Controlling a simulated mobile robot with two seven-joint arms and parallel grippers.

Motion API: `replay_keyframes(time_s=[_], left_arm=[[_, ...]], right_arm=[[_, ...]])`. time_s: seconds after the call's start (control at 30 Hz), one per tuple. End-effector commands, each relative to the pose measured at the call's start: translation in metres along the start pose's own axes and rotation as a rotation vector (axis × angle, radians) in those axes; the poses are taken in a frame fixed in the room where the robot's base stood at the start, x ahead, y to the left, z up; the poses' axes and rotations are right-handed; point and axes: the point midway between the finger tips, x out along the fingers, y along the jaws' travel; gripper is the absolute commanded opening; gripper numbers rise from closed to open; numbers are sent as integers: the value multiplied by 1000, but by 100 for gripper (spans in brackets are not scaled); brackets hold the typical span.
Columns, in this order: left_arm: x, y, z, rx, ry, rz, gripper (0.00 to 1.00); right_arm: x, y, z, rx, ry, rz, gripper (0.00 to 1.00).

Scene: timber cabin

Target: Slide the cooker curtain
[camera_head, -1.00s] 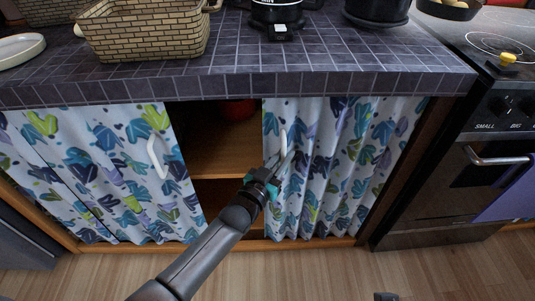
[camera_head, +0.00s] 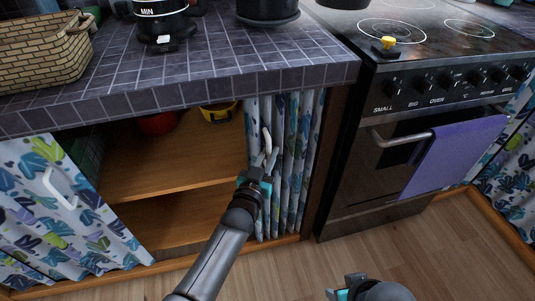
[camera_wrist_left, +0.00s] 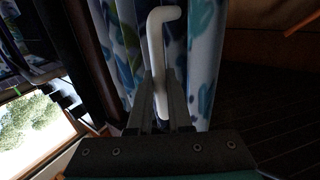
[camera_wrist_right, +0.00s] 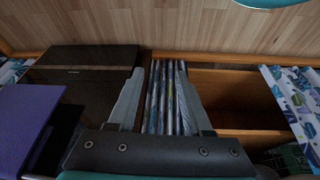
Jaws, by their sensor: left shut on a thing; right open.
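The right-hand cooker curtain (camera_head: 292,165), white with blue, green and purple leaves, hangs bunched in narrow folds at the right side of the cupboard opening. Its white handle (camera_head: 267,141) is on its left edge. My left gripper (camera_head: 265,161) is shut on this handle, which also stands between the fingers in the left wrist view (camera_wrist_left: 157,70). The left-hand curtain (camera_head: 62,215) hangs at the left of the opening with its own white handle (camera_head: 58,187). My right gripper (camera_head: 345,289) is low in front of the cooker, open and empty; its spread fingers show in the right wrist view (camera_wrist_right: 157,100).
The open cupboard has wooden shelves (camera_head: 170,165), with a red pot (camera_head: 158,124) and a yellow pot (camera_head: 218,112) inside. The cooker (camera_head: 385,185) with a purple towel (camera_head: 452,158) stands to the right. The tiled counter (camera_head: 215,65) overhangs the cupboard. Wooden floor in front is clear.

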Motion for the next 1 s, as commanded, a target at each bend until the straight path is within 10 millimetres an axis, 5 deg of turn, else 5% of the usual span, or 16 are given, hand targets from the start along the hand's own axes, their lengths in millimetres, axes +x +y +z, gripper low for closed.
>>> replay_keyframes(time_s=[0.27,0.3,0.4,1.0], left_arm=[[1,6,0,-2,-2,10,0],[1,7,0,-2,-2,10,19],[2,6,-1,-2,-2,9,29],[-8,3,-2,-1,-1,5,29]], right_arm=[[-1,0,-1,0,2,-1,50],[-1,0,-1,0,2,-1,50],[0,0,0,0,1,-1,50],[8,-1,9,-2,-26,-3,50]])
